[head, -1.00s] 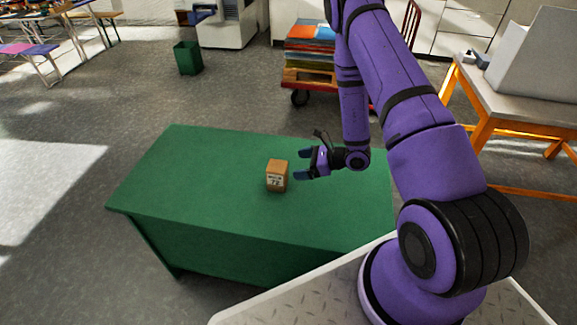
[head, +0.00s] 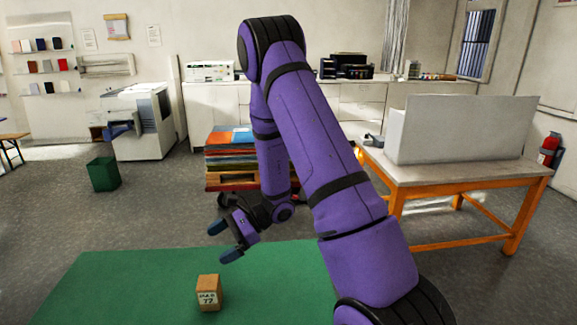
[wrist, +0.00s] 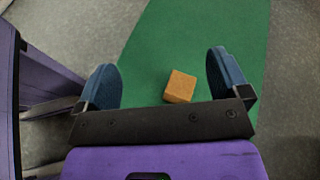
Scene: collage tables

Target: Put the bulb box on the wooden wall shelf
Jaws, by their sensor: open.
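The small brown cardboard box with a printed white label, which I take for the bulb box (head: 208,297), stands upright on the green table (head: 120,285). My gripper (head: 225,240) is open and empty, above and slightly right of the box in the head view, apart from it. In the wrist view the box (wrist: 180,86) shows between the two blue fingers (wrist: 165,77), on the green tabletop (wrist: 190,40) beyond them. I cannot make out a wooden wall shelf for certain in these views.
Pale wall shelves (head: 45,68) with small items are on the far left wall. An orange-framed table (head: 455,180) with a grey panel stands at right. A stacked pallet cart (head: 228,160), a copier (head: 140,120) and a green bin (head: 103,173) stand beyond. The green tabletop around the box is clear.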

